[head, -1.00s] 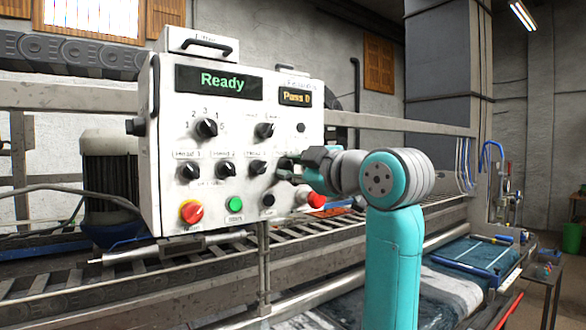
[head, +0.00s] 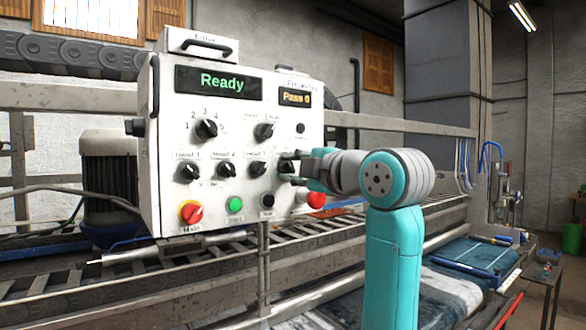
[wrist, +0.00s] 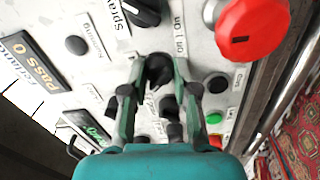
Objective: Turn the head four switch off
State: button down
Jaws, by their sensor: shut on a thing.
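The white control panel (head: 170,110) carries a row of black rotary switches. The fourth in that row, the head four switch (head: 287,164), is at the right and partly covered by my fingers. My gripper (head: 294,166) reaches it from the right. In the wrist view, my gripper (wrist: 160,68) has one finger on each side of a black knob (wrist: 159,72) and is shut on it. On/off lettering lies beside this knob. The way its pointer faces is hard to tell.
A red mushroom button (head: 316,200) sits just below my gripper; it looms large in the wrist view (wrist: 252,28). A black button (head: 268,200), a green button (head: 235,204) and a red-yellow main switch (head: 192,212) line the lower panel. Displays read Ready and Pass 0.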

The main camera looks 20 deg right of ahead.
dwell(0.3)
jog(key=c, duration=0.9)
grip_release()
jog(key=v, duration=1.2)
